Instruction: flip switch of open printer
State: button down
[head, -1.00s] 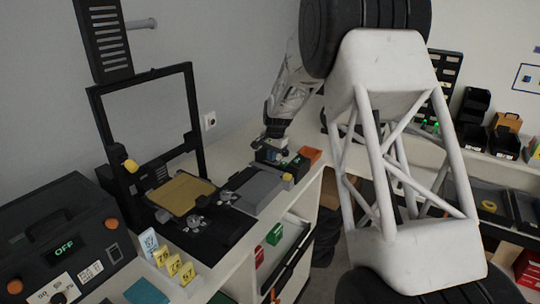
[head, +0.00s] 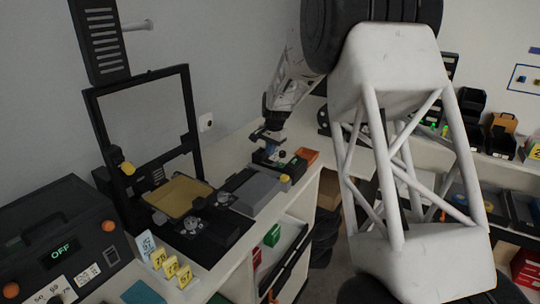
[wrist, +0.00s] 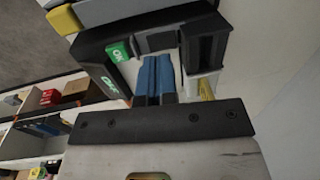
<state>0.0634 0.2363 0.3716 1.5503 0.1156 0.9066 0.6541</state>
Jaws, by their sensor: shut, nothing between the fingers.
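The open printer has a tall black frame (head: 189,112) and a gold bed (head: 178,196) at the left of the head view. A small dark control box (head: 270,160) stands at the far end of its grey housing (head: 256,190). In the wrist view the control box (wrist: 108,72) has a green display (wrist: 118,52) that seems to read ON, and a grey switch-like part (wrist: 158,40) beside it. My gripper (head: 268,148) is over the control box. Its blue fingers (wrist: 153,75) are shut and empty, pointing at the grey part; I cannot tell whether they touch it.
A dark enclosed machine (head: 55,225) with a green OFF display stands at front left. Yellow numbered tags (head: 170,267) stand near the printer's front. An orange tray (head: 307,155) lies right of the control box. Shelves below hold green and red boxes (head: 272,235).

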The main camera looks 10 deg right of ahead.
aim_at(266, 160)
notch_tip(266, 160, up, 10)
jog(key=shift+s+d+r, duration=0.25)
jog(key=shift+s+d, duration=0.2)
jog(key=shift+w+a, duration=0.45)
jog(key=shift+w, duration=0.05)
dwell(0.4)
jog(key=f, duration=0.4)
jog(key=a+f, duration=0.1)
jog(key=f, duration=0.4)
jog(key=w+f, duration=0.1)
jog(key=f, duration=0.4)
jog(key=shift+w+a, duration=0.1)
jog(key=shift+a, duration=0.05)
